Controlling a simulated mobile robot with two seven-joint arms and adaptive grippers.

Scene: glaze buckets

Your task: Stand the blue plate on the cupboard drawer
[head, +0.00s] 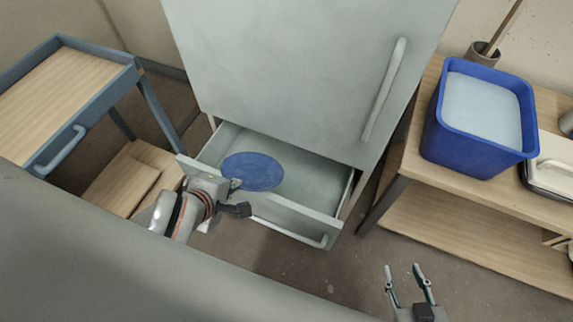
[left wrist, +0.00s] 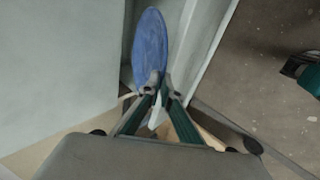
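The blue plate (head: 255,171) shows as a flat disc at the left part of the open cupboard drawer (head: 305,175) in the head view. I cannot tell whether it touches the drawer floor. My left gripper (head: 236,186) is over the drawer's front left, at the plate's near rim. In the left wrist view the plate (left wrist: 150,45) extends away from the fingertips (left wrist: 159,90), which close on its near edge. My right gripper (head: 405,270) is open and empty, in front of the cupboard to the right of the drawer.
The tall grey cupboard (head: 290,70) stands behind the drawer. At left is a blue-framed wooden table (head: 65,85). At right, a wooden bench (head: 430,200) carries a blue bucket (head: 460,150) of pale glaze. Bare floor (head: 330,270) lies in front of the drawer.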

